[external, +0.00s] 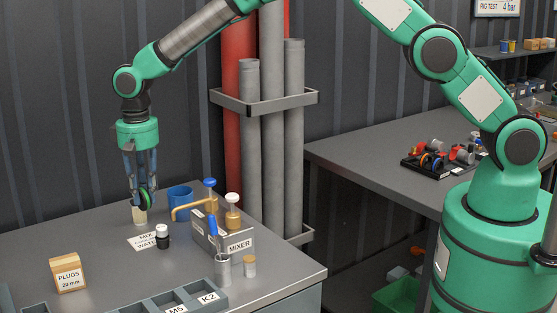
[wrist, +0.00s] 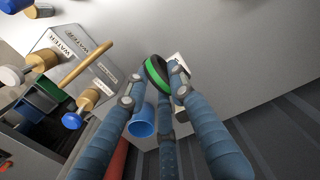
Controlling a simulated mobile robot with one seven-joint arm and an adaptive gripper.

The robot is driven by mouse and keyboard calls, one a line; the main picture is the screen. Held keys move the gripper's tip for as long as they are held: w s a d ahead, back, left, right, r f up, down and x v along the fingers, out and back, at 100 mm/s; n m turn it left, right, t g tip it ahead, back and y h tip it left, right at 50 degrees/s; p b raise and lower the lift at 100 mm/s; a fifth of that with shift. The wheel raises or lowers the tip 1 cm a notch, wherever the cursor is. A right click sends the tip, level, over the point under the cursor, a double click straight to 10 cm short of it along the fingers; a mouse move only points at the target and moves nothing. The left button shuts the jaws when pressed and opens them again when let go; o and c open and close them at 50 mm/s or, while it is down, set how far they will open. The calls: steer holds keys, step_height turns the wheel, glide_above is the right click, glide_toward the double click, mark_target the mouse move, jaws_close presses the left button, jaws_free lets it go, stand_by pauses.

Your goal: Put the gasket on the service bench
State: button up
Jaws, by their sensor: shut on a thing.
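My gripper (external: 143,194) has blue fingers and points down over the far part of the left bench (external: 75,235). It is shut on a black and green ring, the gasket (external: 147,201). In the wrist view the gasket (wrist: 157,78) sits on edge between the fingertips (wrist: 155,92). In the external view the gasket is just above or in front of a small beige block (external: 139,216); I cannot tell if they touch. A second grey bench (external: 350,150) stands at the right behind my base. No label shows which one is the service bench.
A blue cup (external: 180,198) and the mixer box (external: 225,236) with upright valves stand right of my gripper. A small black bottle (external: 162,237), a plugs block (external: 68,273) and a divided tray (external: 170,300) are nearer. A black tray (external: 425,168) holds coloured parts on the right bench.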

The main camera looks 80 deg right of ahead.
steer(key=s+d+r+n+b, duration=0.1)
steer(key=s, duration=0.3)
steer(key=s+r+n+b, duration=0.1)
steer(key=s+r+b, duration=0.1)
steer(key=s, duration=0.3)
steer(key=s+d+r+n+b, duration=0.1)
steer(key=s+r+n+b, duration=0.1)
steer(key=s, duration=0.2)
steer(key=shift+s+d+r, duration=0.25)
steer(key=shift+s+d, duration=0.1)
